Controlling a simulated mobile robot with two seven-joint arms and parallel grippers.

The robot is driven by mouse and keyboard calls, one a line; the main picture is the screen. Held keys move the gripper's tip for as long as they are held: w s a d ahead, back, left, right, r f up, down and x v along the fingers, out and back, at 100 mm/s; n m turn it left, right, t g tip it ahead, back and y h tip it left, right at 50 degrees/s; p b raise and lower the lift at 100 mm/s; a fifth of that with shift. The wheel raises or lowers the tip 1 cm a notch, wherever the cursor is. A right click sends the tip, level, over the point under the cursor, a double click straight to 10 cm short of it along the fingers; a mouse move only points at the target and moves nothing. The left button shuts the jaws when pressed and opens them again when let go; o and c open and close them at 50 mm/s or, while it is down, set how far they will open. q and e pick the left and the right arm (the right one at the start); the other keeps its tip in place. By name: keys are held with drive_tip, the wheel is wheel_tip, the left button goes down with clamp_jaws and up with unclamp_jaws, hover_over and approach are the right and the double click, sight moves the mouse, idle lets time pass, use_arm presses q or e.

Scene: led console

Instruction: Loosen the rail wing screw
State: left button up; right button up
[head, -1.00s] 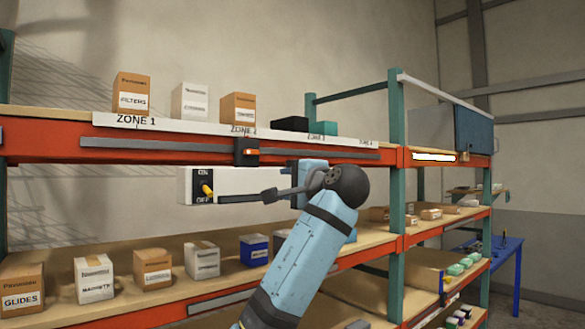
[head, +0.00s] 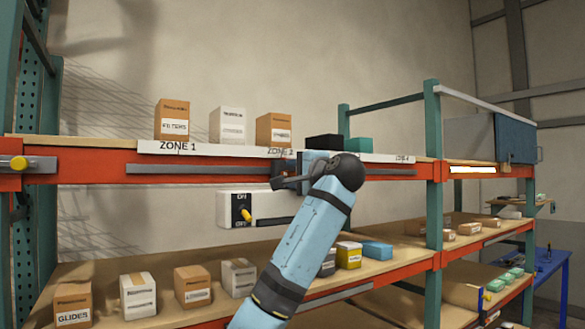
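The grey rail (head: 200,169) runs along the orange shelf beam under the zone labels. No wing screw can be made out on the carriage. A yellow knob (head: 18,163) shows on a grey bar at the far left of the beam.
A white switch box (head: 263,207) with a yellow toggle (head: 247,215) hangs under the beam, below my gripper. Cartons line the top shelf and the lower shelf (head: 105,276). A lit strip (head: 472,170) glows at right. A green post (head: 433,140) stands right of my arm.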

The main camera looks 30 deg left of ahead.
use_arm(q)
drive_tip(key=shift+w+a, duration=0.3)
drive_tip(key=shift+a, duration=0.45)
clamp_jaws()
